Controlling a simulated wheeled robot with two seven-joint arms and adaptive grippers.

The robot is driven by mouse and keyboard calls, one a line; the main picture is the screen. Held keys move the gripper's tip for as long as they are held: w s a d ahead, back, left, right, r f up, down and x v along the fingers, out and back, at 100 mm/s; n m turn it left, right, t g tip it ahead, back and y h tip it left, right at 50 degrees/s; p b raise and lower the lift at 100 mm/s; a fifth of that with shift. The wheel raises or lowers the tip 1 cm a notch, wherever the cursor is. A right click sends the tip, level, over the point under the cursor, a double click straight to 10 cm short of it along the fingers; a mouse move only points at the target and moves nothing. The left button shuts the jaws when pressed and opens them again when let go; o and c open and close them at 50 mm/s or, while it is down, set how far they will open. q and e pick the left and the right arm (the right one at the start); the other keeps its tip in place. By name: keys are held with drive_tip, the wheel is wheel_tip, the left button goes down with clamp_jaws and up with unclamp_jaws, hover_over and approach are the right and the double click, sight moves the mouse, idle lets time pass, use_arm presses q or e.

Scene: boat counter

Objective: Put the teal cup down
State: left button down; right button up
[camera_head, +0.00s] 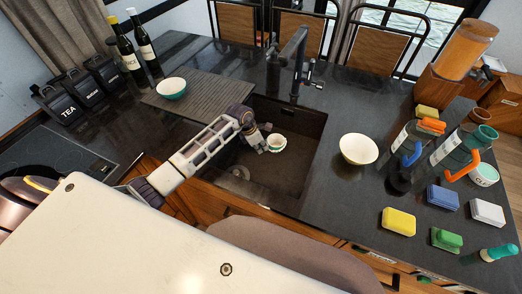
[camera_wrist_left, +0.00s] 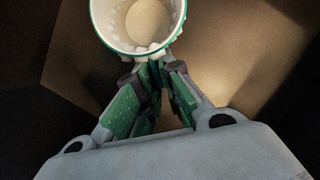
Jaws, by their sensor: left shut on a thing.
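A small white cup with a teal rim (camera_head: 277,142) is in the dark sink (camera_head: 270,178), seen from above. My left gripper (camera_head: 262,148) reaches into the sink from the left and is shut on the cup's near side. In the left wrist view the cup (camera_wrist_left: 138,22) is at the top, its open mouth facing the camera, and my left gripper's fingers (camera_wrist_left: 155,68) meet at its near wall. I cannot tell whether the cup touches the sink floor. My right gripper is not in view.
A black tap (camera_head: 290,50) stands behind the sink. A ribbed drainboard (camera_head: 205,98) with a teal bowl (camera_head: 171,88) is at left. A cream bowl (camera_head: 358,149) sits right of the sink. Sponges, bottles and brushes crowd the far right.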

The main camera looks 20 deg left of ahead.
use_arm(q)
wheel_tip(320, 180, down, 2)
drive_tip(key=shift+f, duration=0.35)
drive_tip(key=c, duration=1.6)
unclamp_jaws()
drive_tip(key=shift+f, duration=0.1)
drive_tip(key=shift+o, duration=0.2)
drive_tip(key=shift+r, duration=0.2)
drive_tip(key=b+v, duration=0.1)
drive_tip(key=v, duration=1.1)
